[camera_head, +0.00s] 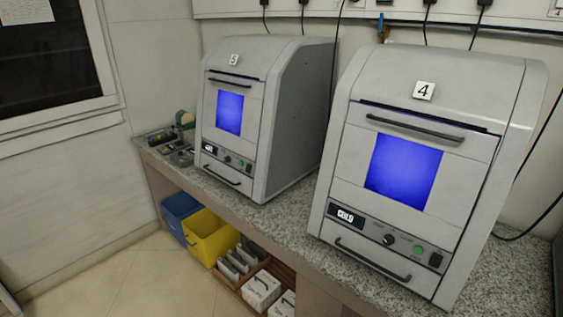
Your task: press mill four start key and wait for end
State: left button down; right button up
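Mill four (490,85) is a grey box-shaped machine on the right of the speckled counter, with a "4" label (423,91) on its sloped top. Its front has a handle, a lit blue window (403,171) and a lower panel. That panel holds a small display reading "COLD" (346,215), a dark knob (389,240), a green round key (418,251) and a black switch (435,260). The door looks closed. Neither of my grippers is in view.
A like machine labelled "5" (290,100) stands to the left. Small items (182,140) lie at the counter's (290,222) left end. Below are a blue bin (178,213), a yellow bin (210,238) and white boxes (261,290). Black cables hang behind. The floor (125,275) at lower left is clear.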

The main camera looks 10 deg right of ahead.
aim_at(418, 249)
jog(key=z, duration=1.3)
